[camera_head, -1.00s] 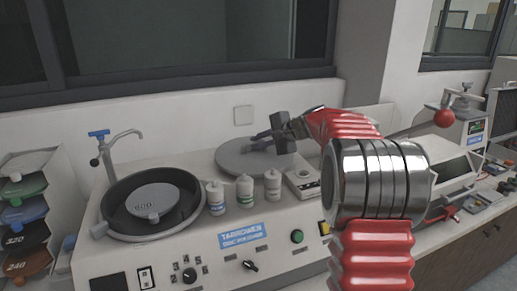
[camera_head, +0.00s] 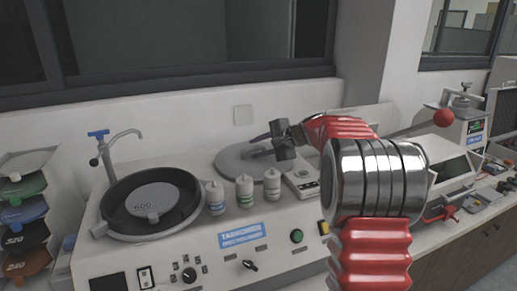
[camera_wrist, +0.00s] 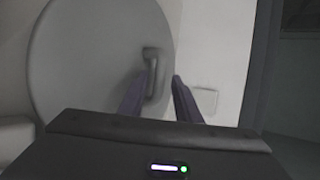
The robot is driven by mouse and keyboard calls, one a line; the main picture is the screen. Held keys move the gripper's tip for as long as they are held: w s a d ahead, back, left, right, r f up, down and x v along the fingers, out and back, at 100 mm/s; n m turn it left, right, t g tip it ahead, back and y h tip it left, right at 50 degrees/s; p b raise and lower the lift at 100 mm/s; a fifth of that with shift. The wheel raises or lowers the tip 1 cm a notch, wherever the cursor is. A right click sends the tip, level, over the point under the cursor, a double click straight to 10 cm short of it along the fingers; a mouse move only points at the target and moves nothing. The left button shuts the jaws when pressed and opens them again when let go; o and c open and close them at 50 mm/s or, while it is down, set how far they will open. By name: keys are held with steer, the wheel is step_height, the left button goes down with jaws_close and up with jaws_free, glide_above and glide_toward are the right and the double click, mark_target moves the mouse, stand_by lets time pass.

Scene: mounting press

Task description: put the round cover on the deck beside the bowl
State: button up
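The round cover (camera_head: 232,164) is a flat grey disc. It appears to lie on the back of the deck (camera_head: 160,255), to the right of the bowl (camera_head: 112,213) and behind the bottles. In the wrist view the cover (camera_wrist: 80,55) fills the left side, with its small bar handle (camera_wrist: 152,72) standing up. My gripper (camera_head: 258,145) is over the cover, its dark fingers pointing left. In the wrist view my gripper (camera_wrist: 160,90) is open, its left fingertip overlapping the lower end of the handle. Whether it touches the handle cannot be told.
Several white bottles (camera_head: 245,191) stand between bowl and cover. The bowl holds a grey disc marked 600 (camera_head: 152,198), with a blue-handled tap (camera_head: 120,147) behind. A small box (camera_head: 302,184) sits right of the cover. A wall with a switch plate (camera_head: 243,115) is behind.

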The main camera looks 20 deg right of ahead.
steer(key=v, duration=1.2)
steer(key=shift+s, duration=0.1)
stand_by(0.6)
